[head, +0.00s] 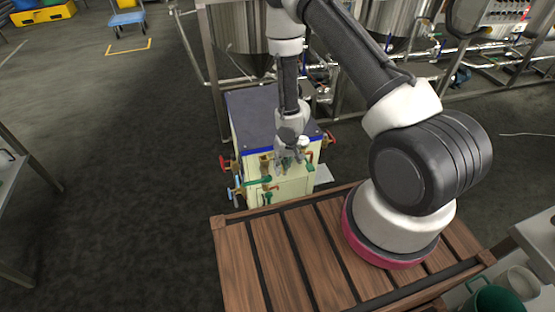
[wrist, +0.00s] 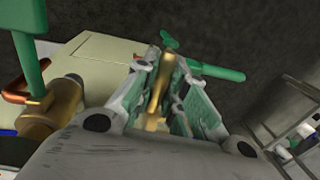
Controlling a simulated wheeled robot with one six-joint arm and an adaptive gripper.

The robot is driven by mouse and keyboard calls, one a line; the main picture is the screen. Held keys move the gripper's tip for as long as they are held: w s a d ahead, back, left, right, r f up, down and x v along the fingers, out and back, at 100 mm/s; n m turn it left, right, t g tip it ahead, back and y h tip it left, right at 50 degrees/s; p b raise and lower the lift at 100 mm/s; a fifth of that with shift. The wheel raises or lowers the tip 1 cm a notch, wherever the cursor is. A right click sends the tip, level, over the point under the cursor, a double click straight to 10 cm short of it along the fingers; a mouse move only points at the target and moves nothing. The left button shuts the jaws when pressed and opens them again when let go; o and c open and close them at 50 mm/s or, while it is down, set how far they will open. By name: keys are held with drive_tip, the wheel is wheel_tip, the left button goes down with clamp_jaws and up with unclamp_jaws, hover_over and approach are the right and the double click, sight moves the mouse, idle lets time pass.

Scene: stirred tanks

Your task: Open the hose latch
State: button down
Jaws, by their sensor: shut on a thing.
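My gripper (head: 288,160) reaches down to the front of a pale yellow cabinet with a dark blue top (head: 262,122). In the wrist view my gripper (wrist: 163,82) has its two fingers closed on either side of an upright brass piece (wrist: 157,88). A green handle (wrist: 210,71) runs off to the right just beyond the fingertips. I cannot tell for certain which part is the hose latch. The fingers hide the lower part of the brass piece.
A brass valve (wrist: 45,112) with an upright green lever (wrist: 29,62) stands left of my gripper. A slatted wooden surface (head: 285,250) lies in front. Steel tanks and pipes stand behind.

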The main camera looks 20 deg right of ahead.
idle(0.5)
drive_tip(key=c, duration=1.7)
unclamp_jaws()
drive_tip(key=r, duration=0.4)
drive_tip(key=d+r, duration=0.1)
drive_tip(key=r, duration=0.3)
drive_tip(key=d+r, duration=0.1)
drive_tip(key=r, duration=0.2)
drive_tip(key=shift+w+d+r, duration=0.1)
drive_tip(key=shift+d+r, duration=0.05)
drive_tip(key=shift+r, duration=0.25)
